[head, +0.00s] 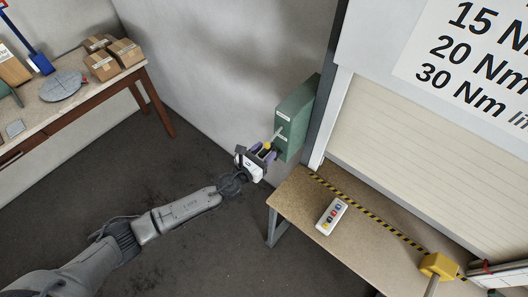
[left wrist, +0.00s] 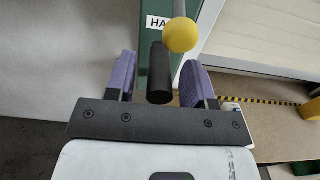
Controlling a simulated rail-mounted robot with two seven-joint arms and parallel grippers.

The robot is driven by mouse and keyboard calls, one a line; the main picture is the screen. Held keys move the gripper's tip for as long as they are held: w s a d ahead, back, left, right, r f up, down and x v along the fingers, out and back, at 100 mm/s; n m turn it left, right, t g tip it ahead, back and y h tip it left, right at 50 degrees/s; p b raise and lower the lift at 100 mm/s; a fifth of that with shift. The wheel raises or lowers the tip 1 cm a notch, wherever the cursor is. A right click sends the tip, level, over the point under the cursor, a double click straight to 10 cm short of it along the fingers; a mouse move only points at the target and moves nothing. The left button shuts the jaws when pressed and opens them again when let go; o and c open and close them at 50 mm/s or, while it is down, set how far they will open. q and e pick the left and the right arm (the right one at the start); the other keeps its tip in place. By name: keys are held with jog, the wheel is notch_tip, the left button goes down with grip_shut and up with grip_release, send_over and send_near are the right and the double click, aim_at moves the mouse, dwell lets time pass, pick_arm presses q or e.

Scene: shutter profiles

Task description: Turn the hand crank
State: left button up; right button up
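The green crank box (head: 298,112) is fixed on the wall beside the shutter; part of it shows in the left wrist view (left wrist: 152,50) with a partly hidden label starting "HA". A black cylindrical handle (left wrist: 160,75) sticks out towards my left gripper (head: 266,151). A yellow ball (left wrist: 181,35) on a grey rod is beside the handle. In the left wrist view the gripper's purple-padded fingers (left wrist: 158,82) are apart, one on each side of the black handle, with gaps visible on both sides. My right gripper is in neither view.
A brown table (head: 290,204) stands below the box, with a white button panel (head: 331,216) and a yellow block (head: 438,265) on it. The beige shutter (head: 420,150) is behind. A bench (head: 60,125) with cartons (head: 103,65) stands at the left. The floor between is clear.

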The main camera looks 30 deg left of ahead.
pick_arm(q)
jog(key=b+v, duration=0.2)
jog(key=v, duration=1.1)
jog(key=shift+s, duration=0.4)
jog(key=shift+a, duration=0.15)
